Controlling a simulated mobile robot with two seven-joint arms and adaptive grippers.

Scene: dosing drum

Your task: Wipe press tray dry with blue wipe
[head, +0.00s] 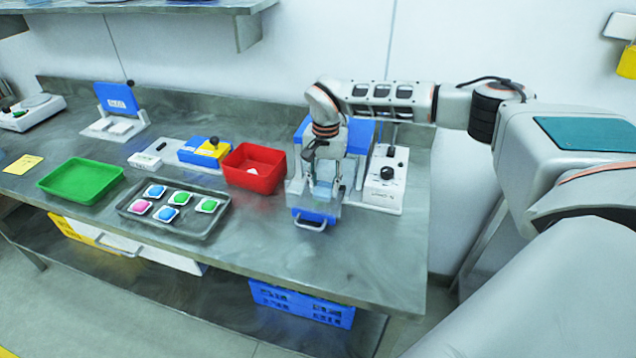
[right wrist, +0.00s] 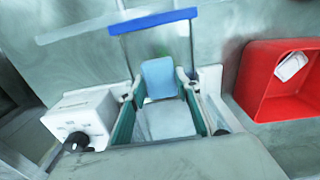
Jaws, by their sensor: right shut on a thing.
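The press (head: 298,165) stands at the right of the bench, with a blue back and clear side panels. Its press tray (head: 314,217) has a blue front with a metal handle and is at the press's front. My right gripper (head: 325,185) reaches down into the press from above, over the tray area. It is shut on the light blue wipe (right wrist: 158,78), which shows between the fingertips in the right wrist view. The tray floor is mostly hidden by the gripper, so I cannot tell whether it is wet or whether the wipe touches it. My left gripper is not in view.
A white control box (head: 385,180) with a black knob stands right of the press. A red bin (head: 250,180) with a white piece inside stands left. Further left are a grey tray (head: 200,228) of several coloured pods and a green tray (head: 80,182). The front bench is clear.

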